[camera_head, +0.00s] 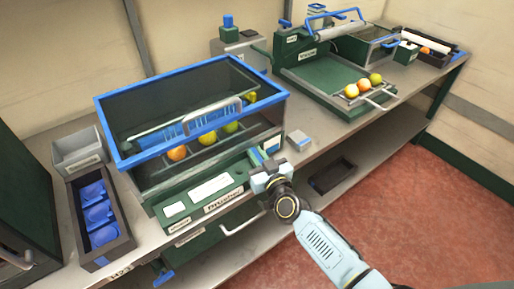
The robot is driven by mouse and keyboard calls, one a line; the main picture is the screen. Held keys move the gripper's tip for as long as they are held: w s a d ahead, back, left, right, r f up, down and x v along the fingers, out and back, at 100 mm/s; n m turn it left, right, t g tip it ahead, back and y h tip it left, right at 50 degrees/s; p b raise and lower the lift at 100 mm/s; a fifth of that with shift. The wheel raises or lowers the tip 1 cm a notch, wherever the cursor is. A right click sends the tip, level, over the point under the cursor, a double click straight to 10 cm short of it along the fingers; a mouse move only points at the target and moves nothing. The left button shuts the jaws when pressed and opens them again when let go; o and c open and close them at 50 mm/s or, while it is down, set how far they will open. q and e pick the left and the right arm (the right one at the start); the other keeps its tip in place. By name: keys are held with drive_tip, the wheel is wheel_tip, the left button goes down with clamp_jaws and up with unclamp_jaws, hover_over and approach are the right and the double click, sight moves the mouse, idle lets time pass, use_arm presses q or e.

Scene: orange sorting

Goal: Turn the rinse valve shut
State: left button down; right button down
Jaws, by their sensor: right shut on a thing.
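My right gripper (264,168) is at the front right corner of the green washer (205,192), its arm coming in from the lower right. It is shut on the rinse valve, which is mostly hidden by the fingers. A small blue part (257,156) shows just behind the fingers; I cannot tell how far the valve is turned. The washer has a clear tub with a blue rim (190,69), with oranges and yellow-green fruit inside. My left gripper is not in view.
A dark tray with blue cups (121,241) and a grey bin (78,151) stand at the left. A green tray machine (315,84) with several fruits stands at the back right. A small grey box (300,142) lies right of the gripper. Red floor (440,220) is clear.

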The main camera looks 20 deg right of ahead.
drive_tip(key=shift+r+m+h+p, duration=0.25)
drive_tip(key=shift+m+h+p, duration=0.55)
drive_tip(key=shift+h+p, duration=0.25)
drive_tip(key=shift+f+m+h+p, duration=0.15)
drive_tip(key=shift+m+h+p, duration=0.2)
drive_tip(key=shift+h, duration=0.5)
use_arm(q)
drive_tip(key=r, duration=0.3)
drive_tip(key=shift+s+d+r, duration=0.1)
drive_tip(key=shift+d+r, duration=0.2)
use_arm(e)
drive_tip(key=shift+f, duration=0.1)
drive_tip(key=c, duration=1.4)
unclamp_jaws()
drive_tip(key=shift+a, duration=0.1)
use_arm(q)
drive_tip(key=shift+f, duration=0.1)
